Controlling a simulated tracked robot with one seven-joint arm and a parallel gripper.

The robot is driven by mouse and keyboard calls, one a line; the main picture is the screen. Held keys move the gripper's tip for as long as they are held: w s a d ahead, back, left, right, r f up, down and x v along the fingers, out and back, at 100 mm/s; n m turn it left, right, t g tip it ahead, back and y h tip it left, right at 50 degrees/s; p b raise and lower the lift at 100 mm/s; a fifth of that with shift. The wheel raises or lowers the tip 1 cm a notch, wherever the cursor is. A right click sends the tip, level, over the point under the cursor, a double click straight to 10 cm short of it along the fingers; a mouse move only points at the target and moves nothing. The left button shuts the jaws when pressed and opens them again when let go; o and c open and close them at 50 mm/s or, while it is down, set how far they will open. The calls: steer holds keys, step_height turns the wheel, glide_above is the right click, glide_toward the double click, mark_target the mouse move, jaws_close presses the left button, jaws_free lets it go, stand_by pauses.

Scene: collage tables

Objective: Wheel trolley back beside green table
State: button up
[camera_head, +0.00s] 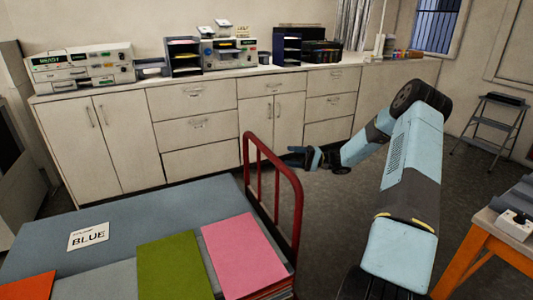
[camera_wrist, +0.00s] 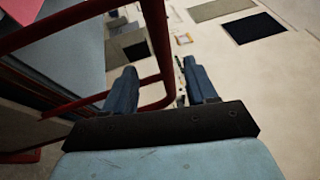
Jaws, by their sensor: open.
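The trolley's red tubular handle (camera_head: 298,205) rises at the right end of a blue-grey surface (camera_head: 120,215) in the head view. In the wrist view the red frame (camera_wrist: 156,40) runs down and bends between my fingers' lines of sight. My gripper (camera_head: 300,157) is open, with its fingers close to the handle's upper right bend; whether they touch it I cannot tell. In the wrist view my gripper (camera_wrist: 160,82) shows its two fingers apart, with nothing clearly held. The trolley's wheels are hidden. I see no table that is clearly the green one.
A white "BLUE" sign (camera_head: 88,237), a green sheet (camera_head: 172,268) and a pink sheet (camera_head: 243,252) lie on the blue-grey surface. White cabinets (camera_head: 195,118) line the back wall. An orange-legged table (camera_head: 475,262) stands at right, a step stool (camera_head: 493,125) behind. Dark floor is free between.

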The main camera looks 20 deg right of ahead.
mark_target(267, 153)
steer(key=x, duration=1)
steer(key=shift+w+a+r, duration=0.1)
steer(key=shift+a+r, duration=0.05)
jaws_close()
stand_by(0.4)
